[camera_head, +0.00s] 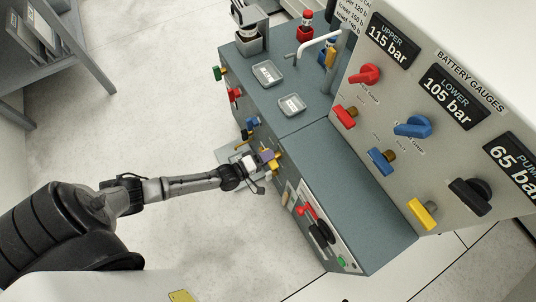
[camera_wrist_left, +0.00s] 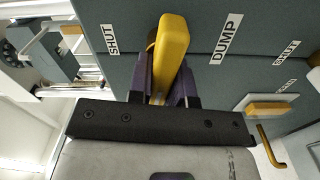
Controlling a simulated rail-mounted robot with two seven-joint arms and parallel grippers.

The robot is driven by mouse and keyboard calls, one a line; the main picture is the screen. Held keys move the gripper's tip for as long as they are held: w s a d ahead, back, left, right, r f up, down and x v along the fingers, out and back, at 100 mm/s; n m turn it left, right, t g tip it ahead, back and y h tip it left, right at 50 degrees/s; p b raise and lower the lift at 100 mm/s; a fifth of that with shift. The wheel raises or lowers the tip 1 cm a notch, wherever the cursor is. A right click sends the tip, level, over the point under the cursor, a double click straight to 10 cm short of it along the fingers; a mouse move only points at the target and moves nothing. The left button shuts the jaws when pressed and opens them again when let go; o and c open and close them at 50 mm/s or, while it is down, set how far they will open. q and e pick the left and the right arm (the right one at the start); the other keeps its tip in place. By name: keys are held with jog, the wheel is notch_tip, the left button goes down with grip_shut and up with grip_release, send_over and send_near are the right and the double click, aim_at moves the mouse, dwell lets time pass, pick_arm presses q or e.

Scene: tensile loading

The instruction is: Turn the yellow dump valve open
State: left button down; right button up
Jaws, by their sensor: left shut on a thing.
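The yellow dump valve handle (camera_wrist_left: 172,48) sits on the blue-grey cabinet front in the left wrist view, between the labels SHUT (camera_wrist_left: 110,39) and DUMP (camera_wrist_left: 227,37). My left gripper (camera_wrist_left: 163,85) has its purple fingers on either side of the handle and is shut on it. In the head view my left gripper (camera_head: 266,157) is at the cabinet's front face, with a bit of yellow (camera_head: 275,163) showing beside the fingers. The valve's stem is mostly hidden. My right gripper is not in view.
Another yellow handle (camera_wrist_left: 270,108) is near, at right in the wrist view. Green (camera_head: 217,73), red (camera_head: 234,95) and blue (camera_head: 252,123) handles line the cabinet front. A red lever (camera_head: 307,211) is nearer. The gauge panel (camera_head: 395,160) rises at right. The floor (camera_head: 150,110) is clear at left.

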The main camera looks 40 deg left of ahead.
pick_arm(q)
jog(key=shift+f+n, duration=0.1)
jog(key=shift+n, duration=0.8)
jog(key=c, duration=1)
grip_release()
jog(key=shift+c, duration=0.2)
jog(key=shift+s, duration=0.1)
jog(key=p+v, duration=0.3)
jog(key=v, duration=1)
jog(key=shift+s+p, duration=0.35)
jog(key=shift+p, duration=0.05)
